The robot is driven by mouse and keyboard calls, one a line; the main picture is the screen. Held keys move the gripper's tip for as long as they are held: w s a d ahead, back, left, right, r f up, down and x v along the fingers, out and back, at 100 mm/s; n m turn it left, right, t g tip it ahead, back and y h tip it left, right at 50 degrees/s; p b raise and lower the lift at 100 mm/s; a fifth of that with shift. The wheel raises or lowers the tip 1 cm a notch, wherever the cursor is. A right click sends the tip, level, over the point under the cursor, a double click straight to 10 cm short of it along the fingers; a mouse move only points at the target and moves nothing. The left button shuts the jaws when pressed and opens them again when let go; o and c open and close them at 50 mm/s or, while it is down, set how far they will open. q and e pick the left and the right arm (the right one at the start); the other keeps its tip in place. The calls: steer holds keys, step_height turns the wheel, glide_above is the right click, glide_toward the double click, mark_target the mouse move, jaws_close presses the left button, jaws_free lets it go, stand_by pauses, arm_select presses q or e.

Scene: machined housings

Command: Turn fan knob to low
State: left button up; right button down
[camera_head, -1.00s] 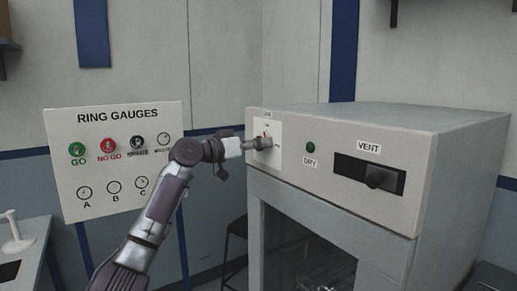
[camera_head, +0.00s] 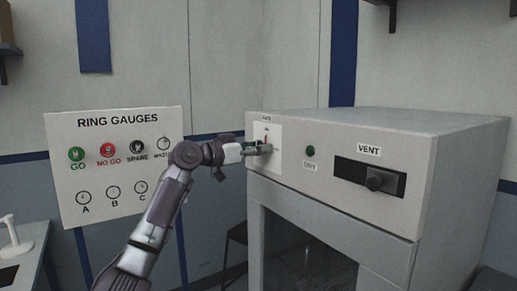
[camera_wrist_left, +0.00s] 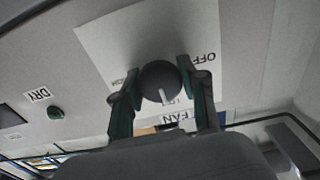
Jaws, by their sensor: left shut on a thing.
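The fan knob (camera_wrist_left: 160,82) is a dark round knob with a pale pointer line, on a white label plate (camera_wrist_left: 215,45) with the words OFF and FAN. In the left wrist view my left gripper (camera_wrist_left: 161,92) has one finger on each side of the knob, shut on it. The pointer line runs toward the FAN lettering. In the head view my left gripper (camera_head: 266,149) reaches the plate (camera_head: 268,132) at the left of the cabinet front and covers most of the knob. My right gripper is not in view.
A RING GAUGES board (camera_head: 118,190) hangs on the wall behind my left arm. A stool (camera_head: 237,235) stands left of the cabinet.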

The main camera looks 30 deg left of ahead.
arm_select(q)
steer(key=o, duration=1.2)
steer(key=shift+f, duration=0.2)
steer(key=shift+c, duration=0.2)
steer(key=shift+r, duration=0.1)
steer(key=v, duration=1.2)
